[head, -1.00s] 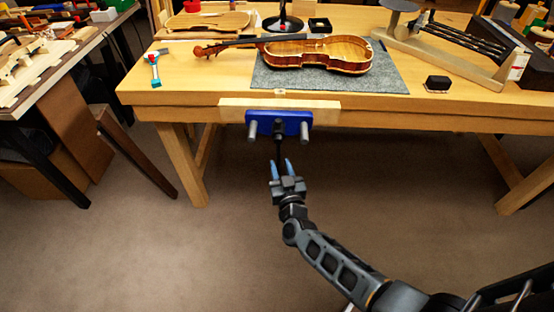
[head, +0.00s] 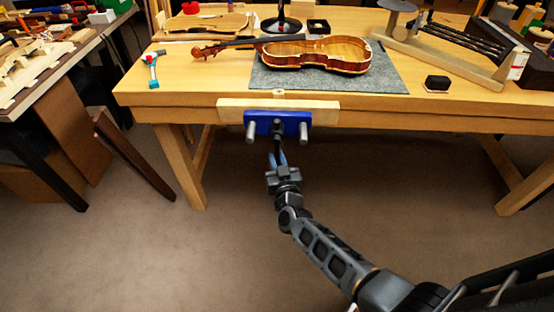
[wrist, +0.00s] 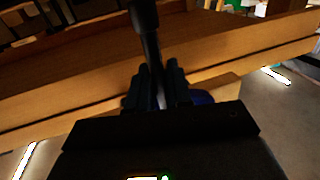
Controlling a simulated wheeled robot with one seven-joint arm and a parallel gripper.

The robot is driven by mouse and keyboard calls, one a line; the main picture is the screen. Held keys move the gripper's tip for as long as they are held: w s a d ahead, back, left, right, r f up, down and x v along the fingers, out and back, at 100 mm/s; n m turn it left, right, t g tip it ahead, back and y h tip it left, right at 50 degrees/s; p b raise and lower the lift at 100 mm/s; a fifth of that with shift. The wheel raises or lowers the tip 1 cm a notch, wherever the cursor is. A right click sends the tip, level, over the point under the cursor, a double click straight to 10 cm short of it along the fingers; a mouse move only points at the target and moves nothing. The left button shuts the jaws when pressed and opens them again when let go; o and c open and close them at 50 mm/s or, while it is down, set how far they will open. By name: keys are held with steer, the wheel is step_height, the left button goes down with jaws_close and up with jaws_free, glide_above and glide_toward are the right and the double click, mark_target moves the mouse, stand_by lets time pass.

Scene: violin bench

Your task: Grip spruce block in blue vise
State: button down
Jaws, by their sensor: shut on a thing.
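The blue vise (head: 263,124) is on the front edge of the workbench, with two grey rods and a black handle (head: 277,143) at its front. A small pale block (head: 278,93), which may be the spruce block, shows at the bench edge just above the vise. How firmly it is held cannot be told. My gripper (head: 277,155) is below and in front of the vise, its blue fingers shut on the handle. In the wrist view the dark handle (wrist: 145,22) runs down to my gripper (wrist: 160,80), with bits of the blue vise (wrist: 203,97) behind the fingers.
A pale wooden strip (head: 325,110) lines the bench edge behind the vise. The floor in front is clear.

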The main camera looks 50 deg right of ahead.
steer(key=shift+w+a, duration=0.1)
stand_by(0.5)
steer(key=w+a+r+m+h+b, duration=0.4)
steer(key=w+a+r+m+b, duration=0.2)
steer(key=m, duration=0.9)
steer(key=shift+w+a+r+m+b, duration=0.15)
steer(key=shift+w+r+m+b, duration=0.3)
steer(key=shift+w, duration=0.45)
steer(key=c, duration=1.2)
jaws_free()
steer(key=shift+r, duration=0.1)
steer(key=shift+c, duration=0.2)
steer(key=v, duration=0.8)
